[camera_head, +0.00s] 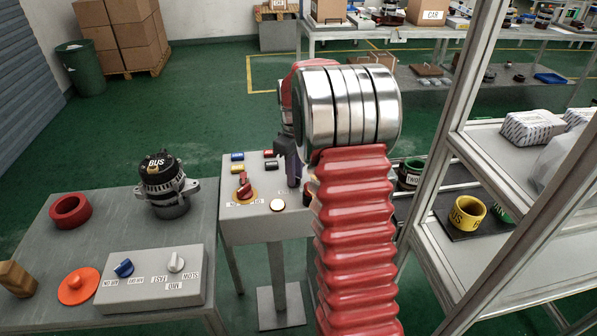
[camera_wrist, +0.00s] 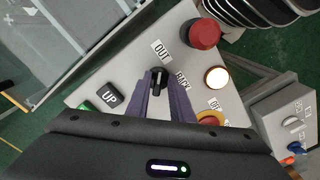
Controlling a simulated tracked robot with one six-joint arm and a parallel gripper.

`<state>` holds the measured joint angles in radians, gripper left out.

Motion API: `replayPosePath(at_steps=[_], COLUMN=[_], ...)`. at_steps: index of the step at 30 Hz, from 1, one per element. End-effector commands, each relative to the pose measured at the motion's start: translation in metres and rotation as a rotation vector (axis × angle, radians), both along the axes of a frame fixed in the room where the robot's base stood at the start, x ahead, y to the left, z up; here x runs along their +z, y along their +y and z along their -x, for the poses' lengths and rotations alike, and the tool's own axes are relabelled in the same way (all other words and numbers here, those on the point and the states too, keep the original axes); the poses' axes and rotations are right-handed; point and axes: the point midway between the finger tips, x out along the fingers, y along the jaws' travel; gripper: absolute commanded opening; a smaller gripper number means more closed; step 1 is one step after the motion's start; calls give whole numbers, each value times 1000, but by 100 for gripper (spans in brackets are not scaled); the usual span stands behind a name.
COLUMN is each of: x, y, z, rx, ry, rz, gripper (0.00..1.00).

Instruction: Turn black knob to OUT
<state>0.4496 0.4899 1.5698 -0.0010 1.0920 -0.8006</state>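The black knob (camera_wrist: 158,77) is on the grey control box (camera_wrist: 135,65) in the wrist view. An OUT label (camera_wrist: 161,53) is just above it and a BACK label (camera_wrist: 182,81) is to its right. My gripper (camera_wrist: 159,87) has its two purple fingers on either side of the knob, with the tips right at it. I cannot tell whether they press on it or exactly which way the knob points. In the head view my gripper (camera_head: 292,178) reaches down to the box (camera_head: 235,225); my arm hides the black knob there.
Near the knob are an UP button (camera_wrist: 110,95), a red mushroom button (camera_wrist: 204,34) and a lit white button (camera_wrist: 216,77). A red knob on a yellow base (camera_head: 245,190) is on the same box. A table with an alternator (camera_head: 163,187) stands left; a metal-framed shelf (camera_head: 455,150) stands right.

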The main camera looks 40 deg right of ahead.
Motion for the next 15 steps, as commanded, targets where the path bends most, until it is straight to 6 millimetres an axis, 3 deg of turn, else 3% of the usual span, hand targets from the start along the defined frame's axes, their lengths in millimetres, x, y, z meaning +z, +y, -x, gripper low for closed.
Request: replayPosePath(at_steps=[3,15], x=[1,9], y=[0,-1], z=[-1,-3], rx=[0,-1], ry=[-4,-9], rz=[2,4], gripper=[29,29])
